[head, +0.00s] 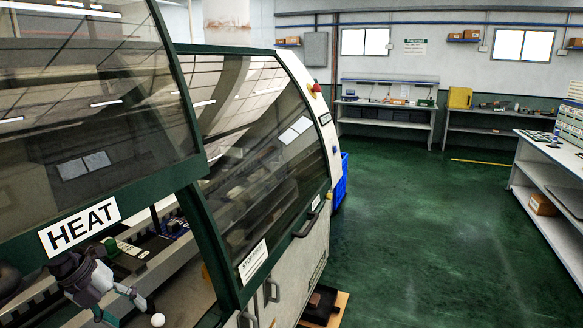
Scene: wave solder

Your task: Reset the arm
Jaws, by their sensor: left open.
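My left gripper (122,307) shows at the lower left of the head view, in the open front of the wave solder machine (222,187), below the HEAT sign (80,226). Its fingers are spread and nothing shows between them. A small white ball or knob (157,320) is just right of the fingertips, and I cannot tell whether it touches them. Most of my left arm is hidden or out of the picture. My right gripper is not in view.
Green and blue parts (172,228) lie inside the machine behind the gripper. The machine's dark green frame stands close on the right. Green floor (420,230) is clear beyond it. Workbenches (385,110) line the back wall, and a white shelf unit (548,165) stands at right.

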